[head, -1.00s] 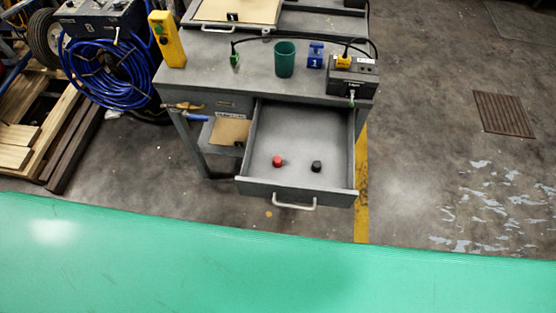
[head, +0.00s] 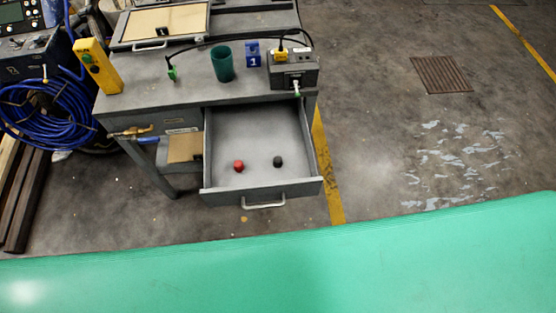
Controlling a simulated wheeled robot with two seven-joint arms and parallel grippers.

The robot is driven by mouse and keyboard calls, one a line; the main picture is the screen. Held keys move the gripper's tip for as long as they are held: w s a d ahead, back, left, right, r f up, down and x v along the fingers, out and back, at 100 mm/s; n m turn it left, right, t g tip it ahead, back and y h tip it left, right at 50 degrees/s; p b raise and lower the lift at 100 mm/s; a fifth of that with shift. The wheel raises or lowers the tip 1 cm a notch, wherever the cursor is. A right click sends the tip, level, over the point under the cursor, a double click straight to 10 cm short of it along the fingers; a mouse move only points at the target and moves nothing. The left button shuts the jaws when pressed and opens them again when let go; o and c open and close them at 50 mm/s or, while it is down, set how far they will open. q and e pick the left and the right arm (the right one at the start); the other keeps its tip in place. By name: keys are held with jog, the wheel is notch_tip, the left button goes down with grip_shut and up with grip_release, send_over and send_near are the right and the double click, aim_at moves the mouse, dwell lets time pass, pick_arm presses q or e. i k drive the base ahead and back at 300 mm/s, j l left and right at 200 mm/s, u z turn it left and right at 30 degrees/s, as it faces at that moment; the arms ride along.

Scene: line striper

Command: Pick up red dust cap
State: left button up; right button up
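The red dust cap (head: 238,166) lies inside the open drawer (head: 222,181) of the grey workbench, left of the middle of the drawer floor. A black cap (head: 278,161) lies to its right in the same drawer, apart from it. The drawer is pulled out towards me, with a pale handle (head: 264,203) on its front. Neither of my grippers is in view.
The bench top (head: 190,95) carries a green cup (head: 222,64), a blue block marked 1 (head: 253,54), a dark box (head: 294,72) with cables and a yellow control box (head: 98,66). Blue hose (head: 45,115) lies coiled at left. A green surface (head: 300,265) fills the foreground. Floor at right is open.

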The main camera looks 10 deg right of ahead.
aim_at(239, 167)
jog(key=l+u, duration=0.15)
jog(key=l, duration=0.2)
jog(key=k+l+u, duration=0.1)
jog(key=l, duration=0.25)
jog(key=k+l+u, duration=0.15)
jog(key=l, duration=0.2)
jog(key=k+l+u, duration=0.15)
jog(key=l, duration=0.2)
jog(key=l+u, duration=0.15)
jog(key=l, duration=0.2)
jog(key=k, duration=0.05)
